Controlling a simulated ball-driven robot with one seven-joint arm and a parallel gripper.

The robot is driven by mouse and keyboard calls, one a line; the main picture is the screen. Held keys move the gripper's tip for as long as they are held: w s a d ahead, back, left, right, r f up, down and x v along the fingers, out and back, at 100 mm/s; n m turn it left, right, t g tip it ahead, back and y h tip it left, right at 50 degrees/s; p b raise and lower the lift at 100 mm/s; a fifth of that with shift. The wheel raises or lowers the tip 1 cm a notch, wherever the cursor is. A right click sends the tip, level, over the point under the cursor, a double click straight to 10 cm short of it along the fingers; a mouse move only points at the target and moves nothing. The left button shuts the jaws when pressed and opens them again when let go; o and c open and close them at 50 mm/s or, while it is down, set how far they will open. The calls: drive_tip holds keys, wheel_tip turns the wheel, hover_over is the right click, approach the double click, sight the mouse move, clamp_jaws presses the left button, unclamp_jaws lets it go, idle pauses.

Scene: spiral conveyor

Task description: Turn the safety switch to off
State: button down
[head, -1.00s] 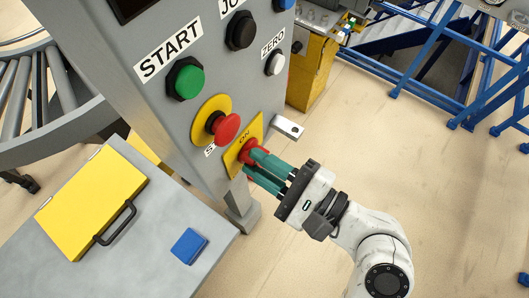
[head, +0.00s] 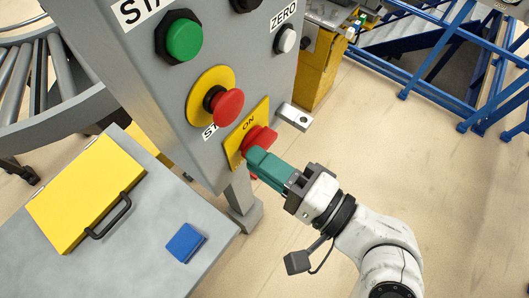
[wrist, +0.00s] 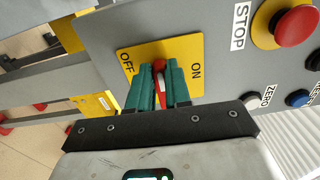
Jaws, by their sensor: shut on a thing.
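The safety switch has a red handle (head: 262,137) on a yellow plate (head: 235,150), low on the grey control panel. In the wrist view the yellow plate (wrist: 186,47) reads OFF at left and ON at right. My gripper (head: 256,162) has green fingers and reaches the switch from the lower right. In the wrist view my gripper (wrist: 159,82) is shut on the red handle (wrist: 159,68), one finger on each side. The handle stands between the two labels; its base is partly hidden by the fingers.
A red stop button (head: 228,107) sits just above the switch, with a green start button (head: 184,40) and a white zero button (head: 287,40) higher up. A grey bracket (head: 295,117) juts out beside the switch plate. Open floor lies to the right.

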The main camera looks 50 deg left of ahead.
drive_tip(key=shift+f, duration=0.15)
idle(0.4)
drive_tip(key=c, duration=1.1)
unclamp_jaws()
drive_tip(key=shift+o, duration=0.2)
drive_tip(key=shift+d, duration=0.1)
drive_tip(key=b+v, duration=0.2)
drive_tip(key=v, duration=0.8)
drive_tip(key=shift+d, duration=0.3)
drive_tip(key=shift+w, duration=0.15)
